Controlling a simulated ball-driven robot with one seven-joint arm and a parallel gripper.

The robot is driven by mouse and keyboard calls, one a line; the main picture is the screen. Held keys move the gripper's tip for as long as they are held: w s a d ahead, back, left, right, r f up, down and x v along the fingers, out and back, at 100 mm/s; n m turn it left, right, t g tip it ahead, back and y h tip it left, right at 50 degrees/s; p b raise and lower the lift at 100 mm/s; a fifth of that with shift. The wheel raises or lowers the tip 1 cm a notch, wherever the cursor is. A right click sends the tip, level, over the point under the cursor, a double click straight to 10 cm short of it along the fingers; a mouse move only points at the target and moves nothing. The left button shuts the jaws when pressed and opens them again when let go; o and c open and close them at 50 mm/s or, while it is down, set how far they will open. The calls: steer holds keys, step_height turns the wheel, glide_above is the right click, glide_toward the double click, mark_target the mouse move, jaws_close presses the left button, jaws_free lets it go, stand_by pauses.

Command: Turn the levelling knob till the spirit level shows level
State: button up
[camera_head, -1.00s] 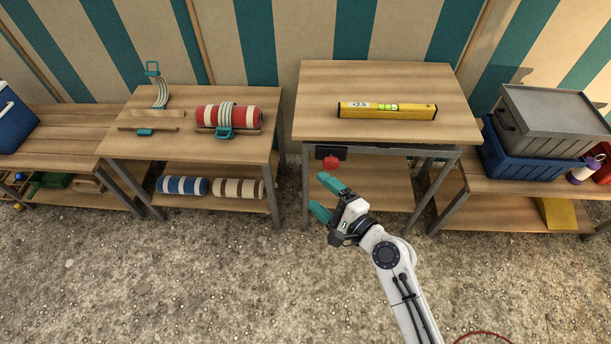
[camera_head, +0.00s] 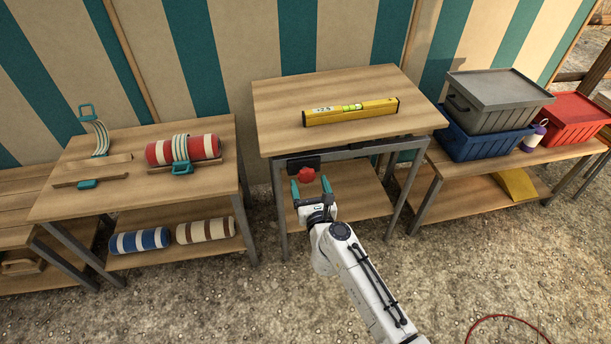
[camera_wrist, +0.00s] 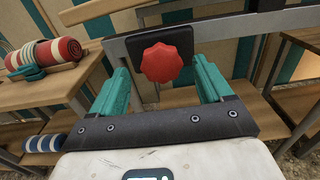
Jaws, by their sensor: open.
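The yellow spirit level (camera_head: 378,107) lies on the tilted top of the middle table (camera_head: 285,100). Its small display seems to read about +2.3, though the sign and digits are tiny. The red lobed levelling knob (camera_head: 306,175) sits on a dark bracket under the table's front edge; it also shows in the wrist view (camera_wrist: 161,63). My gripper (camera_head: 311,184) is open with teal fingers pointing at the knob. In the wrist view the knob appears between the two fingers (camera_wrist: 163,80), with a gap on each side. I cannot tell how deep the fingers reach.
The left table (camera_head: 75,205) holds a strapped red-and-white roll (camera_head: 207,149) and a loose strap (camera_head: 100,140). Grey and blue crates (camera_head: 500,95) stand on the right bench. Steel table legs (camera_head: 281,215) flank the knob area. The gravel in front is mostly clear.

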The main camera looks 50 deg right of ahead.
mark_target(307, 177)
steer(key=shift+x, duration=2.3)
steer(key=c, duration=1)
